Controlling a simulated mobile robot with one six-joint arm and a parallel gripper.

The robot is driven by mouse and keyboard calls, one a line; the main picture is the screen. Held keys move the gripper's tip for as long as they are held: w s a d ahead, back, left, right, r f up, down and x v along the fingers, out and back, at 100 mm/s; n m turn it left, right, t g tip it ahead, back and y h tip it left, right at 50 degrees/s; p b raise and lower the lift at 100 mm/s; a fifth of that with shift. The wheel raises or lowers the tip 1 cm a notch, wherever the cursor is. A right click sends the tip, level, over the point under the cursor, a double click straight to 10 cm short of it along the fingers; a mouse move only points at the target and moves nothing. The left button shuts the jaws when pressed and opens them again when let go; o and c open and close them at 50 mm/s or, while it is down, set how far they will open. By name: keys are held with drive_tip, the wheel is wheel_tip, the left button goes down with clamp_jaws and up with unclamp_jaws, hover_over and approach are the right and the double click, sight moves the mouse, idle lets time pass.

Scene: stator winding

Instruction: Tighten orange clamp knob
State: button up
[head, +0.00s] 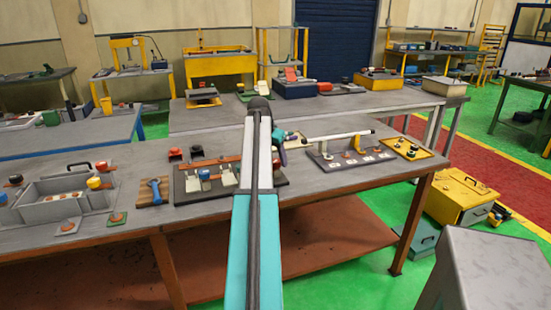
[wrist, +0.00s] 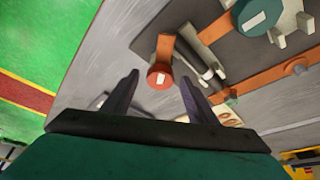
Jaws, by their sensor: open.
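An orange clamp knob (wrist: 159,77) with a white label shows in the wrist view, at the end of an orange bar (wrist: 166,47) by the edge of a dark base plate. My gripper (wrist: 160,80) is open, with its two dark fingers apart. In the picture the knob lies between the fingertips; I cannot tell how far beyond them it is, or whether they touch it. In the head view the dark base plate (head: 187,191) carries orange bars and pale blocks. My arm covers part of it there, and I cannot make out this knob or my fingers.
A grey box (head: 64,207) with a handle stands left on the workbench, beside a blue-handled tool (head: 154,187). To the right are a fixture with a white rod (head: 338,137) and a yellow tray (head: 432,153). The bench front (head: 330,186) is fairly clear.

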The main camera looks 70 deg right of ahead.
drive_tip(key=c, duration=1.1)
drive_tip(key=shift+o, duration=0.2)
drive_tip(key=shift+m, duration=0.3)
drive_tip(key=shift+w+d+r+m+g+p, duration=0.15)
drive_tip(key=shift+m+g+p, duration=0.4)
drive_tip(key=shift+m, duration=0.55)
drive_tip(key=shift+m+g+y, duration=0.5)
drive_tip(key=shift+m+g, duration=0.05)
drive_tip(key=shift+m, duration=1.15)
drive_tip(key=o, duration=1.1)
drive_tip(key=shift+c, duration=0.2)
